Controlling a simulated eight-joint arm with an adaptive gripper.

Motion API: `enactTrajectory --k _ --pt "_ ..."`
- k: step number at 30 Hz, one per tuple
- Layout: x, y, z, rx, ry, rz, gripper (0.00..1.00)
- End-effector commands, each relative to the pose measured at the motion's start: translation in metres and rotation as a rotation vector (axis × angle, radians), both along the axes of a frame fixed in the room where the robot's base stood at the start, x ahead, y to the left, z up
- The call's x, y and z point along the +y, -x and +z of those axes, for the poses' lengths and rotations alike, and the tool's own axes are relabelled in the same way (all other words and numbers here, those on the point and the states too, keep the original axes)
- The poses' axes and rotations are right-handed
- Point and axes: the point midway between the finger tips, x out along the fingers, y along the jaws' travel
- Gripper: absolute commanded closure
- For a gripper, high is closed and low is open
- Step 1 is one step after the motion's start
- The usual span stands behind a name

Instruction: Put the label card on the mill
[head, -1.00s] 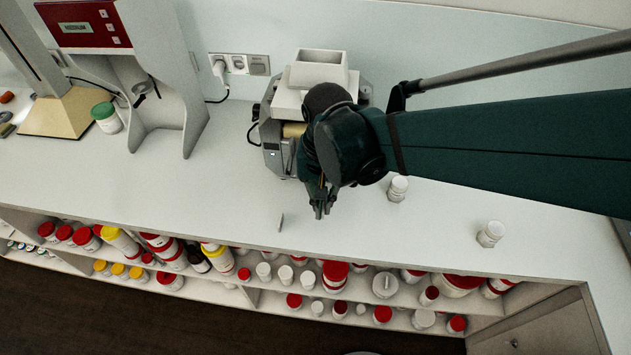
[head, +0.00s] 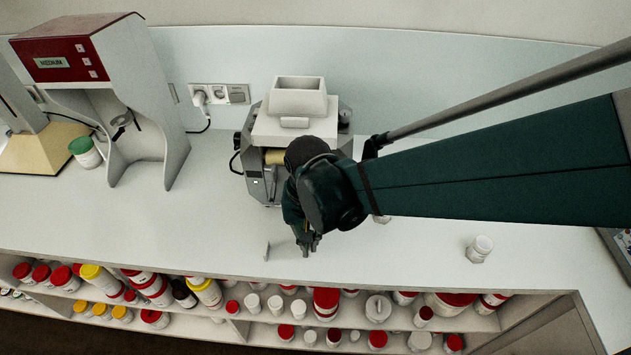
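The mill (head: 297,110) stands against the back wall of the counter. It is a grey machine with a white hopper on top and a tan roller showing at its front. My arm covers part of its right front. A small, thin, pale piece, apparently the label card (head: 266,251), stands edge-on near the counter's front edge. My gripper (head: 309,246) points down over the counter in front of the mill, a little to the right of the card and apart from it. Its fingers are small and dark here, and I cannot tell whether they are open. I see nothing held in them.
A white jar (head: 480,249) stands on the right of the counter (head: 400,248); another is mostly hidden behind my arm. A red-and-grey machine (head: 82,52) and a green-lidded jar (head: 86,153) are at left. Shelves of jars lie below the front edge. The counter left of the card is clear.

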Motion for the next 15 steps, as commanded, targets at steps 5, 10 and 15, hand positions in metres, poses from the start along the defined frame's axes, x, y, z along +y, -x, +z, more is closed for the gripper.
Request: enactTrajectory --k 5,10,15 --pt "0.000 0.000 -0.001 0.000 0.000 0.000 1.00" --pt "0.000 0.000 -0.013 0.000 0.000 0.000 1.00" --pt "0.000 0.000 -0.030 0.000 0.000 0.000 1.00"
